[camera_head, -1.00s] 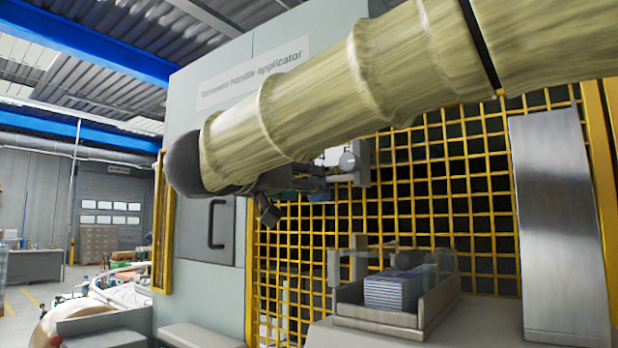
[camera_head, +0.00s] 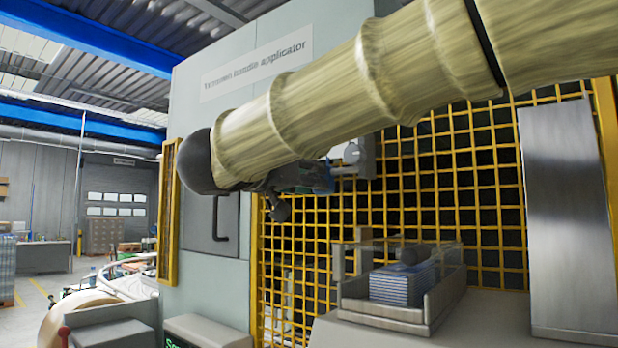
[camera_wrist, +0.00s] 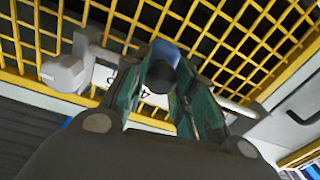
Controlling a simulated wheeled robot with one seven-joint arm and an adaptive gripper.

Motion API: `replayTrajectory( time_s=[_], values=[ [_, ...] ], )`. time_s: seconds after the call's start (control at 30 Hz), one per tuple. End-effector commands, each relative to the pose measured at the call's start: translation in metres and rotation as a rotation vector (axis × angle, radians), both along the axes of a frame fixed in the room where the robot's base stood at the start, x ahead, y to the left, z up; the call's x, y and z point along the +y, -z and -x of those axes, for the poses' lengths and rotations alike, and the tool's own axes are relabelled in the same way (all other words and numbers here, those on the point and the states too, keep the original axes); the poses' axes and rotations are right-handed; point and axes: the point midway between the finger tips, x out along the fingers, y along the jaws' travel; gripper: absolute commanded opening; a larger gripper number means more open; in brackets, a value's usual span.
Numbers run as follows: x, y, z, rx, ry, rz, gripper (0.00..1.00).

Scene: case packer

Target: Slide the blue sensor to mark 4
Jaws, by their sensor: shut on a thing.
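In the wrist view, my gripper (camera_wrist: 163,68) is shut on the blue sensor (camera_wrist: 165,49), a small blue block with a dark round knob between the two green-grey fingers. A pale rail (camera_wrist: 105,76) runs behind the fingers. A label with the figure 4 (camera_wrist: 143,95) shows beside the fingers, partly covered by them. Whether the sensor lines up with that mark cannot be told. In the head view, my gripper (camera_head: 322,178) is small below my arm, and the sensor is not clear there.
A yellow mesh guard (camera_head: 440,190) stands behind the rail. A light grey fitting (camera_wrist: 65,73) sits at the rail's left in the wrist view. Below right in the head view, a metal tray (camera_head: 385,312) holds a stack of blue-white sheets (camera_head: 400,284). A grey cabinet (camera_head: 235,130) stands to the left.

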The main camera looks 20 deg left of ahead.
Motion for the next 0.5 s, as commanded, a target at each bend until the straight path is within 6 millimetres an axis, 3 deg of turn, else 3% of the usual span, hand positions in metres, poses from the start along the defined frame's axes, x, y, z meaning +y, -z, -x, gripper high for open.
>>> replayTrajectory(
  time_s=[0.43, 0.47, 0.5],
  values=[
    [0.0063, 0.0012, -0.003, 0.002, 0.0, 0.0, 0.0],
    [0.0063, 0.0013, -0.003, 0.002, 0.0, 0.0, 0.29],
    [0.0063, 0.0013, -0.003, 0.002, 0.0, 0.0, 0.36]
  ],
)
